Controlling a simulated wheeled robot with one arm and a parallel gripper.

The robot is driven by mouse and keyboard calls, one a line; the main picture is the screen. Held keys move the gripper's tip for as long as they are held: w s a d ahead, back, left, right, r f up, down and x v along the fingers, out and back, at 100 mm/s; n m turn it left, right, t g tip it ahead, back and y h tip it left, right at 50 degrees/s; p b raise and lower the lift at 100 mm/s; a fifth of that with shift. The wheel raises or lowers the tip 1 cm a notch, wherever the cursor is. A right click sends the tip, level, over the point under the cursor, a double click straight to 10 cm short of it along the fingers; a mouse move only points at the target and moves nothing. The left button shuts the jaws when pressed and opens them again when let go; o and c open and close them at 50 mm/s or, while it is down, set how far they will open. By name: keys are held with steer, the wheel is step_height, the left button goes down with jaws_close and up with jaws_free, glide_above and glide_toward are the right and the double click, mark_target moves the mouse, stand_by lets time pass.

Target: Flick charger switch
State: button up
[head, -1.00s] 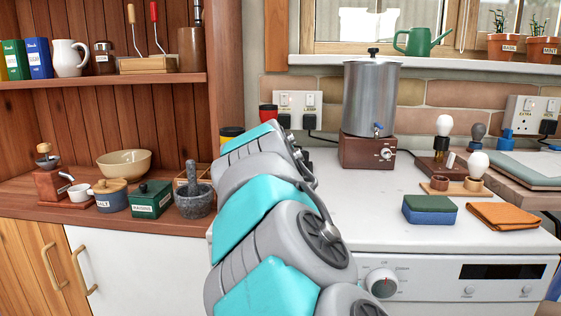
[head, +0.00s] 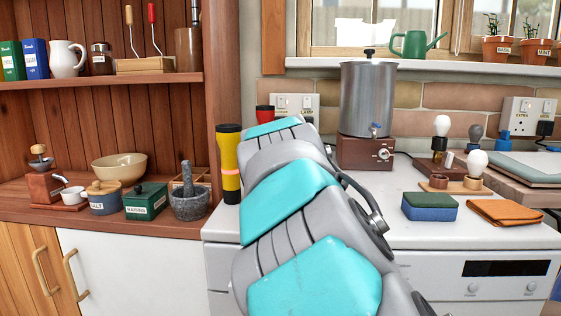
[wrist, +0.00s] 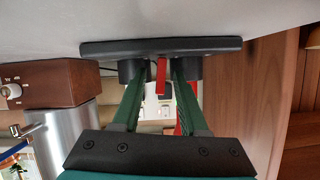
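A white double wall socket (head: 291,102) is on the brick wall behind my arm, left of the steel urn. Its left switch (head: 281,101) is visible; the right label seems to read LAMP, and the left label is too small to read surely. My arm covers its lower part in the head view, and my gripper is hidden there. In the upside-down wrist view my gripper (wrist: 158,78) shows two green fingers with a gap between them. They point toward a pale panel, probably this socket (wrist: 160,105), with no contact visible. A thin red strip stands between the fingertips.
A yellow and black torch (head: 229,165) stands left of my arm, and a red item (head: 265,114) is left of the socket. The steel urn (head: 367,98) on its wooden base stands close to the right. A black bar (wrist: 160,47) crosses the wrist view.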

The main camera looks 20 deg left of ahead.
steer(key=shift+s, duration=0.1)
steer(key=v, duration=0.7)
steer(key=shift+s+r+b, duration=0.2)
steer(key=shift+s+b, duration=0.1)
steer(key=shift+b, duration=0.05)
steer(key=shift+d, duration=0.1)
